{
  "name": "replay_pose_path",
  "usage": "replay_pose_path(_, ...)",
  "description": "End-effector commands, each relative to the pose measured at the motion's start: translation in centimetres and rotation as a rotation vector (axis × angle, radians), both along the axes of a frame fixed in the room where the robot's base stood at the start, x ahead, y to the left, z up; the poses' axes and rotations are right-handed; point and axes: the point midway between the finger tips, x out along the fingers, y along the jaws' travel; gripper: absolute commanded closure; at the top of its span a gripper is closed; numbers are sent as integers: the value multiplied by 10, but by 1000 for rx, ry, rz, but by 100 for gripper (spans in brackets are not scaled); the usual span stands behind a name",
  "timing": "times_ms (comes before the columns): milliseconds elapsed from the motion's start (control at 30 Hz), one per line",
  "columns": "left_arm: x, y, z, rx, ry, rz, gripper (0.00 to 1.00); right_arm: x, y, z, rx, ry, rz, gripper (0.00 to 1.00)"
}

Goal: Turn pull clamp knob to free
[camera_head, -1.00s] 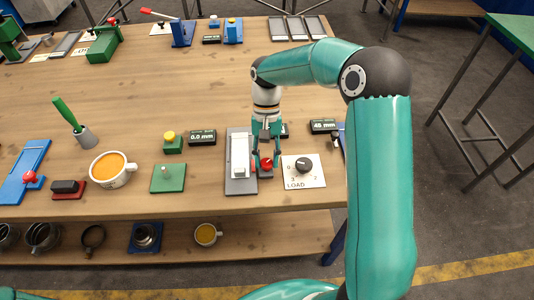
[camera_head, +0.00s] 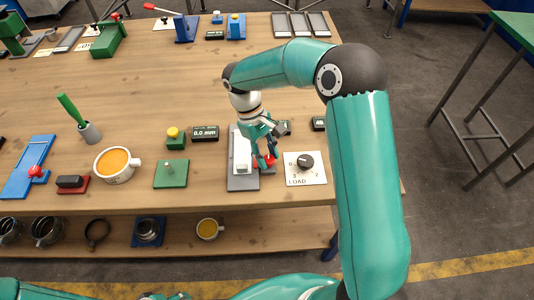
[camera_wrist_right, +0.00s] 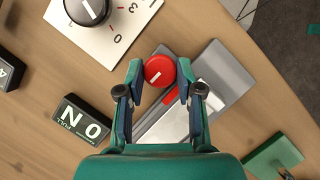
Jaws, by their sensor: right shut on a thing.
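The pull clamp is a grey plate (camera_head: 243,183) with a pale block on it, near the table's front edge. Its round red knob (camera_wrist_right: 159,70) has a short white line, which lies diagonally in the right wrist view. My right gripper (camera_head: 266,161) comes down from above and is shut on the knob, with one teal finger on each side of it in the right wrist view (camera_wrist_right: 159,72). In the head view the fingers partly hide the knob. My left gripper is not in view.
A LOAD dial (camera_head: 305,163) on a white plate sits just right of the clamp. A PULL display (camera_wrist_right: 80,122) reads 0 N. A green plate with a post (camera_head: 171,173) and a mug (camera_head: 117,165) stand to the left.

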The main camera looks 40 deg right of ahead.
Motion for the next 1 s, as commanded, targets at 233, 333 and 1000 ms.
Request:
replay_pose_path(233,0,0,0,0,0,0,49,2,0,1,-1,-8,54,99)
replay_pose_path(333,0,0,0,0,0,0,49,2,0,1,-1,-8,59,99)
replay_pose_path(1000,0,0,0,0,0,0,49,1,0,0,0,-3,58,40)
